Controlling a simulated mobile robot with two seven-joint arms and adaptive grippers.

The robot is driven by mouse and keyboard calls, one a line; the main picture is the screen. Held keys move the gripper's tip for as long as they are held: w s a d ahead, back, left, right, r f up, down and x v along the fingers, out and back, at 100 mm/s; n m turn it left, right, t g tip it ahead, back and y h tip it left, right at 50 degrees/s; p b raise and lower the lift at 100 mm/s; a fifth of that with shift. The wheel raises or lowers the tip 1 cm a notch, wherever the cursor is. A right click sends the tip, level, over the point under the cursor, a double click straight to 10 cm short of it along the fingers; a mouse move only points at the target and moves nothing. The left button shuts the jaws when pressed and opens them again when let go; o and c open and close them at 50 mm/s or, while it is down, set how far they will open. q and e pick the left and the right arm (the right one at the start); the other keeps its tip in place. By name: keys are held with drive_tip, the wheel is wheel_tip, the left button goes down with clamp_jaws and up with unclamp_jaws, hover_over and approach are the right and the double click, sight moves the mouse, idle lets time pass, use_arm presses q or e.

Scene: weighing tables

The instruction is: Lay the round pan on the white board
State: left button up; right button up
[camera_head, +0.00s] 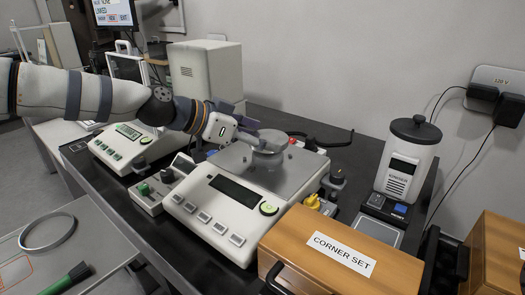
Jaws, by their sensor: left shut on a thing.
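A small round grey metal piece (268,147), which looks like the round pan, is at the middle of the square metal plate (288,172) of the large white scale (222,208). My right gripper is not in view.
A metal ring (47,232) and a green-handled tool (68,279) lie on the pale surface. A smaller scale (125,150) stands behind the large one at left. A wooden box marked CORNER SET (340,258) stands in front at right, with a lidded canister (408,160) behind it.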

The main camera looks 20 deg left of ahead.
sight(260, 155)
use_arm(q)
drive_tip(key=f, duration=0.1)
drive_tip(key=w+f, duration=0.1)
drive_tip(key=f, duration=0.1)
drive_tip(key=shift+f+b, duration=0.2)
drive_tip(key=shift+b, duration=0.15)
drive_tip(key=shift+r, duration=0.15)
drive_tip(key=o, duration=1.2)
drive_tip(key=shift+s, duration=0.1)
drive_tip(key=shift+o, duration=0.2)
